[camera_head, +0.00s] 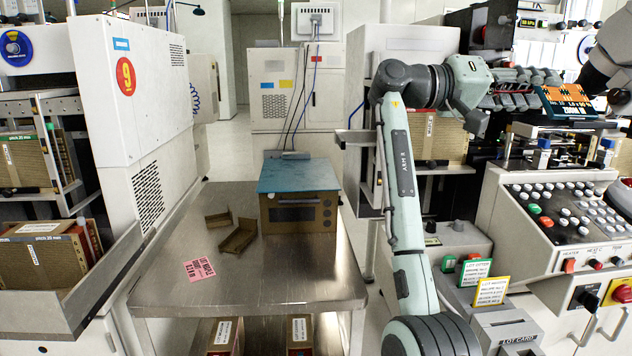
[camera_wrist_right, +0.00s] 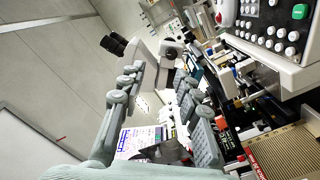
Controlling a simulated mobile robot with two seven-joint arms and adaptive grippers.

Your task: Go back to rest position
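My right arm rises from the bottom of the head view, bends at the top and reaches to the right. Its gripper (camera_head: 520,88) is in front of the bonding machine on the right, beside the machine's orange-and-black display (camera_head: 568,101). In the right wrist view the two fingers of this gripper (camera_wrist_right: 160,85) stand apart with no object held between them. My left gripper is in neither view.
A steel table (camera_head: 300,277) carries a blue-topped box (camera_head: 299,198), small brown trays (camera_head: 238,236) and a pink label (camera_head: 200,268). A white cabinet (camera_head: 140,120) stands left. The button panel (camera_head: 570,215) and signs (camera_head: 491,291) are right of my arm.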

